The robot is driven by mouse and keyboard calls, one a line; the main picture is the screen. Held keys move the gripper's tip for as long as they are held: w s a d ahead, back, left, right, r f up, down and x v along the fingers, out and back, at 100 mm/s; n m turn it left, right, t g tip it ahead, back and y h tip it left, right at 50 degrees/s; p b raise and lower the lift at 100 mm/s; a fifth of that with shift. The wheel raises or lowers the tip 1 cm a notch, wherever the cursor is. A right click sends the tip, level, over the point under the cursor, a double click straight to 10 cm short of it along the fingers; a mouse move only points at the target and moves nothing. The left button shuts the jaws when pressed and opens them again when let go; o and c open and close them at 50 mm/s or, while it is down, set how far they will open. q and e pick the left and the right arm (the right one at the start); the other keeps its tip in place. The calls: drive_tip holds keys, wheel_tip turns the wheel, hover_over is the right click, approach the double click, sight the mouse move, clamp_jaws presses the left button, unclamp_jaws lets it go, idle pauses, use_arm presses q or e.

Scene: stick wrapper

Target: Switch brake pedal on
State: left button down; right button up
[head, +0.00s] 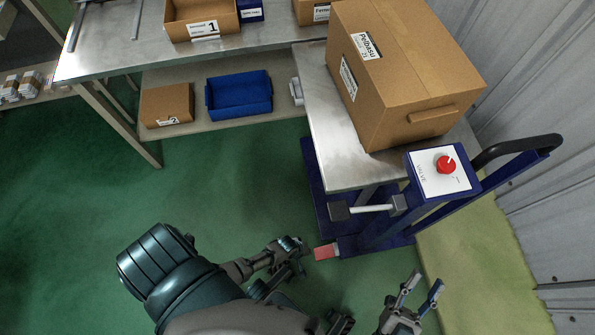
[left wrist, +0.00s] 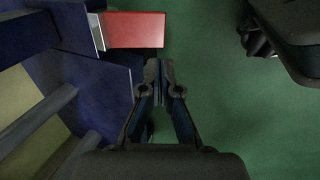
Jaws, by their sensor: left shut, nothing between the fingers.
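The red brake pedal (head: 326,252) sticks out low from the base of the blue cart (head: 375,240). In the left wrist view the pedal (left wrist: 135,30) is a flat red plate ahead of the fingers, joined to a blue part with a pale edge. My left gripper (head: 298,246) is low beside the pedal, just left of it. My right gripper (head: 422,285) is open and empty, right of and nearer than the pedal.
A large cardboard box (head: 410,75) stands on the cart's metal top. A panel with a red knob (head: 445,164) and a black handle (head: 515,148) are at the cart's right. A metal table (head: 110,55) with bins stands behind. Green floor (head: 90,200) is free at left.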

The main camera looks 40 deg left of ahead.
use_arm(q)
drive_tip(key=shift+p+v, duration=0.85)
drive_tip(key=shift+v, duration=0.95)
use_arm(e)
drive_tip(key=shift+w+a+f+n+g+h, duration=0.1)
drive_tip(key=shift+w+f+g, duration=0.25)
drive_tip(key=shift+f+g, duration=0.35)
drive_tip(key=shift+w+d+f+n+g+h, duration=0.1)
drive_tip(key=shift+w+f+g, duration=0.25)
drive_tip(key=shift+f+g, duration=0.35)
drive_tip(key=shift+w+a+f+n+g+h, duration=0.1)
drive_tip(key=shift+w+f+g, duration=0.25)
drive_tip(key=shift+f+g, duration=0.35)
use_arm(q)
drive_tip(key=shift+s, duration=0.15)
